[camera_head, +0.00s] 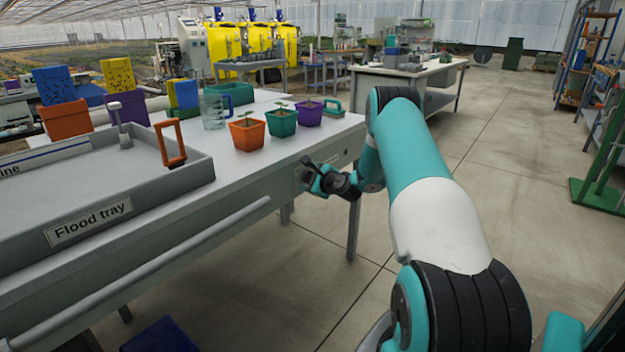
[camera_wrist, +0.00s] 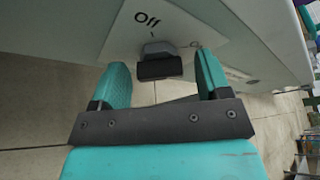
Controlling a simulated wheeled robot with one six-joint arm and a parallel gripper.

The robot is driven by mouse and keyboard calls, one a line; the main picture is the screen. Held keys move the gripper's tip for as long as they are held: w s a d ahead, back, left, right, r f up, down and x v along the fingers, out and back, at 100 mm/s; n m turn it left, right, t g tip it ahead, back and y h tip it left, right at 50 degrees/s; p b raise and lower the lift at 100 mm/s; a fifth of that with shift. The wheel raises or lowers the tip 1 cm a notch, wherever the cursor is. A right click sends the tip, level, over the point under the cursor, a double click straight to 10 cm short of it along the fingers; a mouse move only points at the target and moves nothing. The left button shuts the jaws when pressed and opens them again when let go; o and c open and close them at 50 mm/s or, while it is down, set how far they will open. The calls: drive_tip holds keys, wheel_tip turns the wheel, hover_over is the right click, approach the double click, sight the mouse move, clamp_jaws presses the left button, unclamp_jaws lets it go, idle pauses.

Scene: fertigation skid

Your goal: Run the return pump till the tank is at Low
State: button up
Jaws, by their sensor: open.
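In the wrist view a dark switch knob (camera_wrist: 160,68) on a grey base stands out from a white plate (camera_wrist: 195,35) marked "Off". Other marks on the plate are too small or cut off to read. My gripper (camera_wrist: 161,64) is open, one teal finger on each side of the knob, with gaps visible. The knob's setting is hard to tell. In the head view my gripper (camera_head: 312,172) is at the bench's front edge, mostly hiding the switch. The grey flood tray (camera_head: 105,222) is at left. No tank level mark is readable.
The bench (camera_head: 260,165) carries orange, teal and purple seedling pots (camera_head: 283,122), a clear jug (camera_head: 213,112) and an orange-handled item (camera_head: 170,143). A rail (camera_head: 150,262) runs along its front. A blue object (camera_head: 160,335) is below.

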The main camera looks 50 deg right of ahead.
drive_tip(key=c, duration=0.9)
drive_tip(key=shift+f+b, duration=0.1)
drive_tip(key=shift+b, duration=0.2)
drive_tip(key=n+t+b, duration=0.2)
drive_tip(key=n+b, duration=0.3)
drive_tip(key=b, duration=0.4)
drive_tip(key=n+t+h+b, duration=0.1)
drive_tip(key=n+t+b, duration=0.1)
drive_tip(key=n+b, duration=0.4)
drive_tip(key=n+t+b, duration=0.2)
drive_tip(key=n+b, duration=0.4)
drive_tip(key=b, duration=0.8)
drive_tip(key=shift+f, duration=0.25)
drive_tip(key=shift+r, duration=0.1)
drive_tip(key=o, duration=0.9)
drive_tip(key=shift+r, duration=0.1)
